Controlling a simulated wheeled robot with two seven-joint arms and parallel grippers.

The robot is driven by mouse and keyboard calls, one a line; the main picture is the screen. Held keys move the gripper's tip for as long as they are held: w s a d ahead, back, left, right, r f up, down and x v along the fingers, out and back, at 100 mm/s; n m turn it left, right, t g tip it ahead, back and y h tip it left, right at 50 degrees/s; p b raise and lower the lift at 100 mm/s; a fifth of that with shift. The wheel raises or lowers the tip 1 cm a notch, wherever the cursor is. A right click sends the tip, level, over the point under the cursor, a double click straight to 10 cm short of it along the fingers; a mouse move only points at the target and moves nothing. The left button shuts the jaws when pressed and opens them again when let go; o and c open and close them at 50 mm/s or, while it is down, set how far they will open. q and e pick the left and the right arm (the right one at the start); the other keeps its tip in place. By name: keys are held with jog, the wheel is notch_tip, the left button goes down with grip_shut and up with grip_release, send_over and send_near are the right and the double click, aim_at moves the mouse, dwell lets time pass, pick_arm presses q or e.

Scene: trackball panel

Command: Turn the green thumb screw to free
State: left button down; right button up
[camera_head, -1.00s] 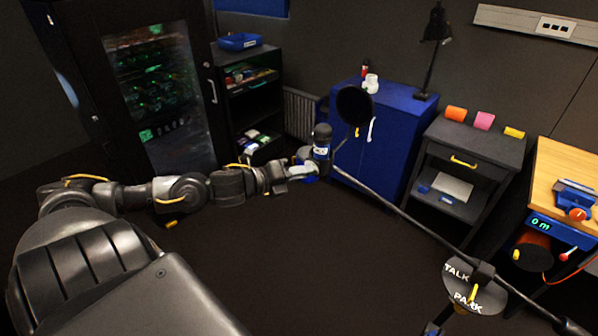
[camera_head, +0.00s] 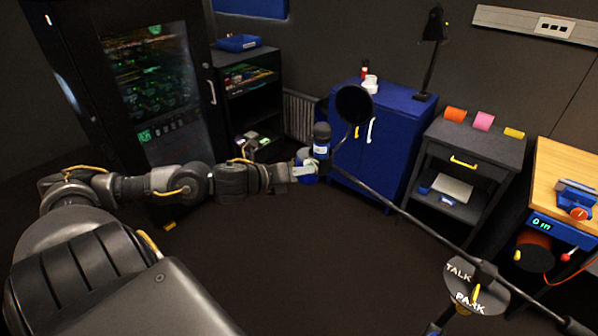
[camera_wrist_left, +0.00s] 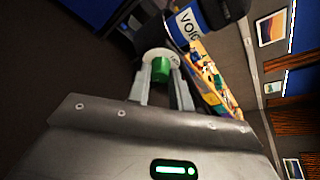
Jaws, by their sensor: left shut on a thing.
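The green thumb screw (camera_wrist_left: 160,68) shows in the left wrist view, between the two fingers of my left gripper (camera_wrist_left: 162,82), at a pale round collar beside a dark microphone (camera_wrist_left: 215,12). My left gripper is shut on the screw. In the head view my left gripper (camera_head: 304,168) is at the lower side of the microphone (camera_head: 321,138), which hangs upright on a boom arm (camera_head: 405,218). The screw is hidden there. My right gripper is not in view.
A round black pop filter (camera_head: 355,104) stands beside the microphone. The boom runs down right past a round plate marked TALK and PARK (camera_head: 462,272). Behind are a blue cabinet (camera_head: 395,118) and a dark drawer unit (camera_head: 485,150). The floor below is clear.

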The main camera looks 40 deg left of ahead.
pick_arm(q)
jog(key=shift+f, duration=0.1)
jog(key=c, duration=1.3)
grip_release()
jog(key=shift+o, duration=0.2)
jog(key=p+v, duration=0.3)
jog(key=v, duration=0.7)
jog(key=shift+s, duration=0.35)
jog(key=shift+a, duration=0.1)
